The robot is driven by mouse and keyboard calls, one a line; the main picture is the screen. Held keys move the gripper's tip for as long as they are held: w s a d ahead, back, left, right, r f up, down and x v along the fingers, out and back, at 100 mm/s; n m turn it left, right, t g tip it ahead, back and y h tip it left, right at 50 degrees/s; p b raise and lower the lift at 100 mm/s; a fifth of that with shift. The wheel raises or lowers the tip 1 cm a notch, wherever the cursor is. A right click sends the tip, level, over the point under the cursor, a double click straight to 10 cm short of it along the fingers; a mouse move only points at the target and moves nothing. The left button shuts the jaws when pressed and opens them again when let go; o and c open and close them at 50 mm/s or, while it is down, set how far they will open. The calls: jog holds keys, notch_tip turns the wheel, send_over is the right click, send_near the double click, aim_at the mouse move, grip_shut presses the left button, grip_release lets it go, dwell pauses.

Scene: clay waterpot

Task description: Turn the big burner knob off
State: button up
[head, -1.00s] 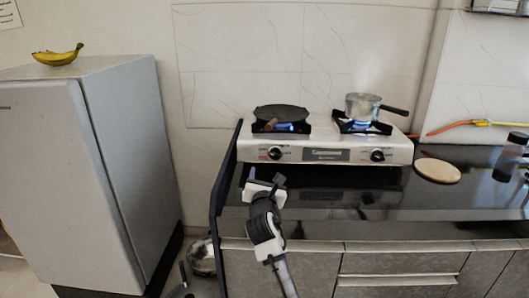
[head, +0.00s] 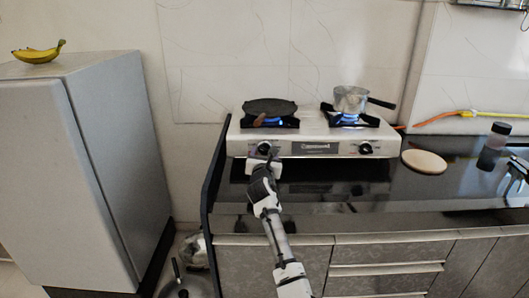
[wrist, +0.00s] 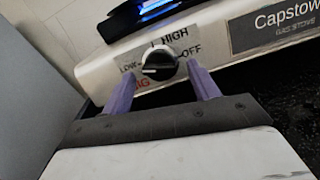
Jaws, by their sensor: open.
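The left stove knob (head: 264,148) is black with a silver rim, on the front panel of the gas stove (head: 237,143). In the wrist view this knob (wrist: 160,64) has LOW, HIGH and OFF printed around it, and red letters, partly hidden, at its lower left. Its light pointer line lies roughly level, not toward OFF at its right. The left burner (head: 281,122) above it has a blue flame. My gripper (head: 263,161) is just in front of this knob. In the wrist view its open purple fingers (wrist: 161,72) appear on either side of the knob; contact cannot be told.
A dark pan (head: 270,106) is on the left burner. A steel pot (head: 350,99) is on the lit right burner, above the right knob (head: 366,148). A round board (head: 424,162) and a bottle (head: 492,147) are on the black counter. A fridge (head: 80,160) stands left.

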jog(key=shift+w, duration=0.9)
jog(key=shift+c, duration=0.2)
jog(key=c, duration=0.9)
